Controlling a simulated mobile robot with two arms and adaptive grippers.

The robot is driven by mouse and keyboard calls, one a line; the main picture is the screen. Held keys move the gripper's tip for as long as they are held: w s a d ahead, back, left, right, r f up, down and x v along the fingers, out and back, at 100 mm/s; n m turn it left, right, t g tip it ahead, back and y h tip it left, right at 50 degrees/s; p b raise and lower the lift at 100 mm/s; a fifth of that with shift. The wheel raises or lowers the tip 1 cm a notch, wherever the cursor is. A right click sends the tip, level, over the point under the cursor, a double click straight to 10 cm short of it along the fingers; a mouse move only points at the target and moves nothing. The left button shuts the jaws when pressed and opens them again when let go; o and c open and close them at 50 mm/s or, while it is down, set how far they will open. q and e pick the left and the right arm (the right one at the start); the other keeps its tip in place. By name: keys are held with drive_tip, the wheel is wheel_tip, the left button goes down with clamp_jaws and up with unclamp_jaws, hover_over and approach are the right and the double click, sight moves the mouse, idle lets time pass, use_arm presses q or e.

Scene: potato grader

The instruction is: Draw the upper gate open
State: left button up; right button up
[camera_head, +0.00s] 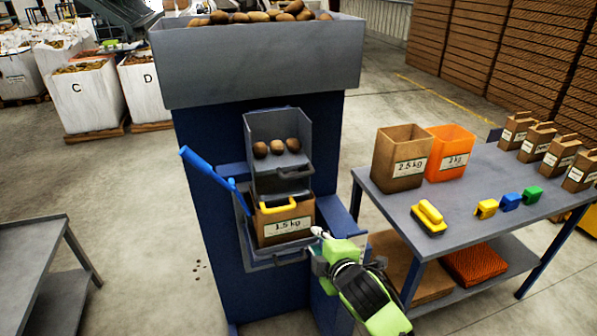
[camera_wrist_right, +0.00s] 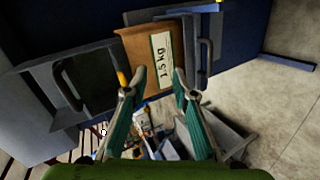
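The upper gate (camera_head: 284,186) is a grey panel with a grey bar handle, under the chute (camera_head: 277,133) holding three potatoes. It appears shut. In the right wrist view its dark handle (camera_wrist_right: 67,84) shows at the left. Below the gate stands a brown 1.5 kg bag (camera_head: 272,222), with a yellow handle-like piece (camera_head: 279,207) near its top. My right gripper (camera_head: 318,240) is at the bag's lower right, apart from the upper handle. In the wrist view its two teal fingers (camera_wrist_right: 158,80) are spread with nothing between them. My left gripper is out of view.
A lower grey handle (camera_head: 291,257) is below the bag. A blue lever (camera_head: 207,166) sticks out at the left of the machine. A table (camera_head: 463,206) with a 2.5 kg bag (camera_head: 402,158) and an orange container (camera_head: 450,152) stands at the right.

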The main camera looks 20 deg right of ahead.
sight(299, 176)
wheel_tip(299, 176, up, 16)
drive_tip(key=s+a+n+t, duration=0.2)
drive_tip(key=s+n+t, duration=0.1)
drive_tip(key=shift+y, duration=0.3)
drive_tip(key=w+f+p, duration=0.1)
drive_tip(key=w, duration=0.3)
drive_tip(key=w+p, duration=0.1)
drive_tip(key=w, duration=0.4)
drive_tip(key=w+f+p, duration=0.1)
drive_tip(key=w, duration=0.3)
drive_tip(key=shift+w+f, duration=0.35)
clamp_jaws()
